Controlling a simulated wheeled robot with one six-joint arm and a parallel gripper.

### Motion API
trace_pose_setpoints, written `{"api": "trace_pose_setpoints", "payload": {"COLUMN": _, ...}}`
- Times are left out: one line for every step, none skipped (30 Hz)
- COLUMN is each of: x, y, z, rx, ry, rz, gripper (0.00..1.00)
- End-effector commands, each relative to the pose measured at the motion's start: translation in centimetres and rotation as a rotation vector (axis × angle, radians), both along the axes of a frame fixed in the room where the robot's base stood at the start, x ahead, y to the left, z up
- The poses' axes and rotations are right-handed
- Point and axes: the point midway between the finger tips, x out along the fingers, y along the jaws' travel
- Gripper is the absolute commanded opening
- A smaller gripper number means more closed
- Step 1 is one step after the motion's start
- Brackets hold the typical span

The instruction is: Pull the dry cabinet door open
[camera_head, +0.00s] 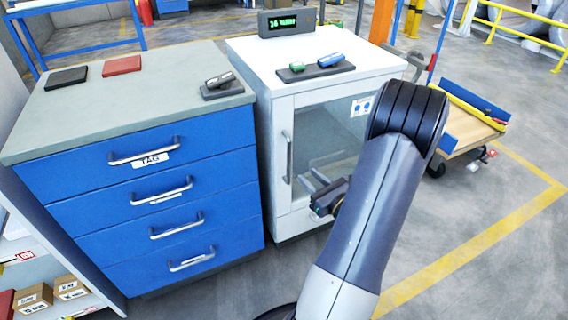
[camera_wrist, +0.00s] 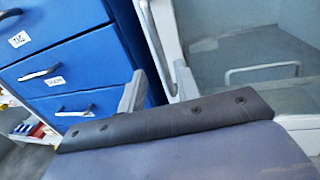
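The white dry cabinet (camera_head: 295,92) stands in the middle of the head view, its glass door (camera_head: 325,145) looking closed. Its upright bar handle (camera_head: 287,158) runs along the door's left edge. My gripper (camera_head: 311,182) is in front of the lower door, just right of the handle's lower end in the picture. In the wrist view my gripper (camera_wrist: 158,88) has its two fingers apart. The handle (camera_wrist: 153,36) comes down toward the gap between them. I cannot tell whether either finger touches it.
A blue drawer unit (camera_head: 150,185) with several bar handles stands left of the cabinet. A display (camera_head: 287,22) and a small tray of tools (camera_head: 316,70) are on the cabinet top. A cart (camera_head: 470,128) is at right. The floor (camera_head: 480,270) at front right is clear.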

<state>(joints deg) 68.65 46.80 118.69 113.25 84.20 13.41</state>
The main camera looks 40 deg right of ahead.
Motion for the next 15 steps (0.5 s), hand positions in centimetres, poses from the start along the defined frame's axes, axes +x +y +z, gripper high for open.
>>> {"api": "trace_pose_setpoints", "payload": {"x": 0.6, "y": 0.1, "z": 0.0, "rx": -0.003, "ry": -0.001, "rz": 0.006, "gripper": 0.31}}
{"api": "trace_pose_setpoints", "payload": {"x": 1.0, "y": 0.1, "z": 0.0, "rx": -0.003, "ry": -0.001, "rz": 0.006, "gripper": 0.31}}
{"api": "trace_pose_setpoints", "payload": {"x": 1.6, "y": 0.1, "z": 0.0, "rx": -0.003, "ry": -0.001, "rz": 0.008, "gripper": 0.31}}
{"api": "trace_pose_setpoints", "payload": {"x": 2.1, "y": 0.2, "z": 0.0, "rx": -0.003, "ry": -0.002, "rz": 0.008, "gripper": 0.31}}
{"api": "trace_pose_setpoints", "payload": {"x": 2.6, "y": 0.1, "z": 0.0, "rx": -0.003, "ry": -0.001, "rz": 0.008, "gripper": 0.31}}
{"api": "trace_pose_setpoints", "payload": {"x": 3.3, "y": 0.1, "z": 0.0, "rx": -0.004, "ry": -0.001, "rz": 0.009, "gripper": 0.31}}
{"api": "trace_pose_setpoints", "payload": {"x": 3.9, "y": 0.1, "z": 0.0, "rx": -0.005, "ry": -0.002, "rz": 0.009, "gripper": 0.31}}
{"api": "trace_pose_setpoints", "payload": {"x": 4.4, "y": 0.1, "z": 0.0, "rx": -0.005, "ry": -0.001, "rz": 0.01, "gripper": 0.31}}
{"api": "trace_pose_setpoints", "payload": {"x": 5.1, "y": 0.1, "z": 0.0, "rx": -0.004, "ry": -0.002, "rz": 0.009, "gripper": 0.31}}
{"api": "trace_pose_setpoints", "payload": {"x": 5.6, "y": 0.1, "z": 0.0, "rx": -0.004, "ry": -0.002, "rz": 0.01, "gripper": 0.31}}
{"api": "trace_pose_setpoints", "payload": {"x": 6.2, "y": 0.0, "z": 0.0, "rx": -0.004, "ry": -0.001, "rz": 0.009, "gripper": 0.31}}
{"api": "trace_pose_setpoints", "payload": {"x": 6.8, "y": 0.0, "z": 0.0, "rx": -0.005, "ry": -0.001, "rz": 0.009, "gripper": 0.31}}
{"api": "trace_pose_setpoints", "payload": {"x": 7.3, "y": 0.0, "z": 0.0, "rx": -0.004, "ry": -0.002, "rz": 0.009, "gripper": 0.31}}
{"api": "trace_pose_setpoints", "payload": {"x": 7.7, "y": 0.0, "z": 0.0, "rx": -0.003, "ry": -0.002, "rz": 0.009, "gripper": 0.31}}
{"api": "trace_pose_setpoints", "payload": {"x": 8.2, "y": -0.1, "z": 0.0, "rx": -0.004, "ry": -0.001, "rz": 0.008, "gripper": 0.31}}
